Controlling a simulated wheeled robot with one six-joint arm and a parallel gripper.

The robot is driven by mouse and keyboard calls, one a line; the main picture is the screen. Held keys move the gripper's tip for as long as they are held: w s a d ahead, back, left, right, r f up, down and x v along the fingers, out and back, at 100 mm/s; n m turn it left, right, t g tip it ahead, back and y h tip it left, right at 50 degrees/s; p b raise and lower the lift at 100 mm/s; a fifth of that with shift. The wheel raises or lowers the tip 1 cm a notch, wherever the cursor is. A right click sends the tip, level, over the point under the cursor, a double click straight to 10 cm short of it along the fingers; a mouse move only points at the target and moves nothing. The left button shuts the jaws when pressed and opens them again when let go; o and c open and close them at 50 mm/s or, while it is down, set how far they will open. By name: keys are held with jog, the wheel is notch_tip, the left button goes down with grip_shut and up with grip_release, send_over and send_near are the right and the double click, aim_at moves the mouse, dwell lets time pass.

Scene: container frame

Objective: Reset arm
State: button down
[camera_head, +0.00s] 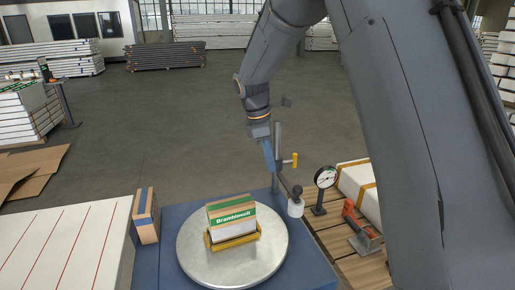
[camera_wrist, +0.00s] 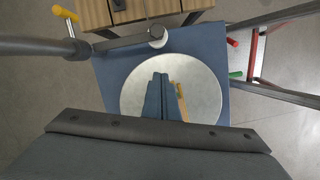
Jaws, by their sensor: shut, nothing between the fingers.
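My arm comes down from the top right in the head view. My gripper (camera_head: 269,165) has blue fingers and points down, above and behind the round metal plate (camera_head: 196,250). Its fingers are together and empty in the wrist view (camera_wrist: 160,82). A box labelled Bramblevolt (camera_head: 232,216), with a green band, stands upright in a yellow holder (camera_head: 234,243) on the plate. The gripper is apart from the box. In the wrist view the fingers hide most of the box, and a yellow strip shows beside them on the plate (camera_wrist: 205,80).
The plate sits on a blue table (camera_head: 170,270). A dial gauge (camera_head: 326,178) and a red-handled tool (camera_head: 360,222) are on the pallet at right. A small carton (camera_head: 147,216) stands at left. The floor behind is open.

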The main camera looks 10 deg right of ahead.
jog(key=s+d+f+m+y, duration=0.1)
jog(key=s+d+f+m, duration=0.1)
jog(key=s+m, duration=0.6)
jog(key=s+d+f+m+t+y, duration=0.1)
jog(key=s+d+f+m, duration=0.2)
jog(key=s+m, duration=0.5)
jog(key=s+d, duration=0.1)
jog(key=s, duration=0.8)
jog(key=shift+t+y, duration=0.3)
jog(key=shift+s+f, duration=0.1)
